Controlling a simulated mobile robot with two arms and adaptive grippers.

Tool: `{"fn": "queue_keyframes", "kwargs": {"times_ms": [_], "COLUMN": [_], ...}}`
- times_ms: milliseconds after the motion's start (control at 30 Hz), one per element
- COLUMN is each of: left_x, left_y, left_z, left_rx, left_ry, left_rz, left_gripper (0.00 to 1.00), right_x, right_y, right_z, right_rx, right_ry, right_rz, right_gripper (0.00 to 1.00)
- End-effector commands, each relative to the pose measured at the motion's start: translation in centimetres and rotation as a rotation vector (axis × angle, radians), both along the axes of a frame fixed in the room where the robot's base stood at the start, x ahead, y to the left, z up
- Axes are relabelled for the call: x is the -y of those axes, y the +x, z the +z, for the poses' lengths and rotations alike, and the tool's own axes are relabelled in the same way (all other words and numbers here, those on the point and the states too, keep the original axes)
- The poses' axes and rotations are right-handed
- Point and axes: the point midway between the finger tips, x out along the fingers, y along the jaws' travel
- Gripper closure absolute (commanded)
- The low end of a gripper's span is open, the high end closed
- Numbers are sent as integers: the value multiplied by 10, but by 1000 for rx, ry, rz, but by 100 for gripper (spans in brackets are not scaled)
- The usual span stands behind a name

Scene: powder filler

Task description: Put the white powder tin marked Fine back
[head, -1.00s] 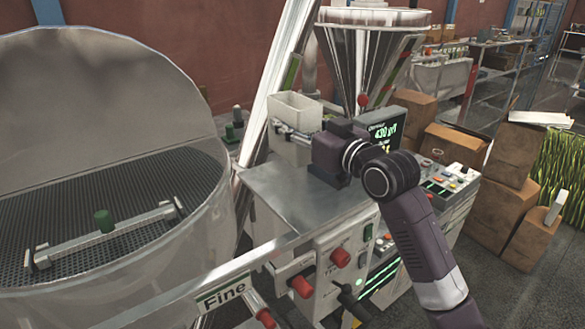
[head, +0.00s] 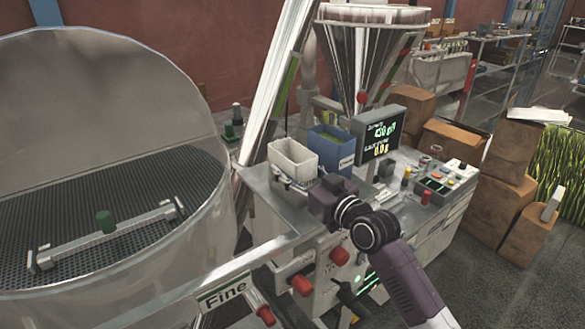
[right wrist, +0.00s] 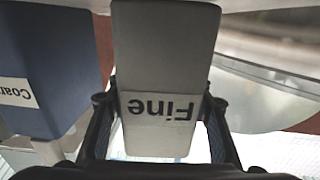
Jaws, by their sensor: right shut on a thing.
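The white powder tin (head: 291,158) is upright over the left part of the metal work surface (head: 262,222); I cannot tell whether its base touches. My right gripper (head: 292,183) is shut on it from the near side. In the right wrist view the tin (right wrist: 165,45) sits between the two fingers, its "Fine" label upside down. A blue tin (head: 331,146) stands just right of the white one; the right wrist view shows part of its "Coarse" label, with the blue tin (right wrist: 45,70) apart from the white tin. My left gripper is not in view.
A large round vat (head: 110,90) with a grate is at the left, with a "Fine" sign (head: 223,291) near its front. A slanted metal tube (head: 275,85) rises behind.

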Motion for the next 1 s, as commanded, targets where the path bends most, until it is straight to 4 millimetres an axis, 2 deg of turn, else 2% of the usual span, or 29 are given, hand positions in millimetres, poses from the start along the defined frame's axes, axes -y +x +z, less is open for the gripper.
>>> {"fn": "queue_keyframes", "kwargs": {"times_ms": [100,133,300,667,767,1000], "left_x": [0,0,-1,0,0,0], "left_y": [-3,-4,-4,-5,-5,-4], "left_z": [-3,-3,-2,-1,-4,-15], "left_rx": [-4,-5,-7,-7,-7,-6], "left_ry": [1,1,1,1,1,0], "left_rz": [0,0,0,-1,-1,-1], "left_gripper": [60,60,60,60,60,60], "right_x": [0,0,0,2,9,34], "right_y": [0,0,0,-2,-10,-47], "right_z": [-2,-3,-2,0,-1,-3], "right_rx": [1,1,1,1,3,2], "right_ry": [0,-1,-1,-1,-2,-4], "right_rz": [0,0,0,0,-1,0], "right_gripper": [90,52,36,36,36,36]}}
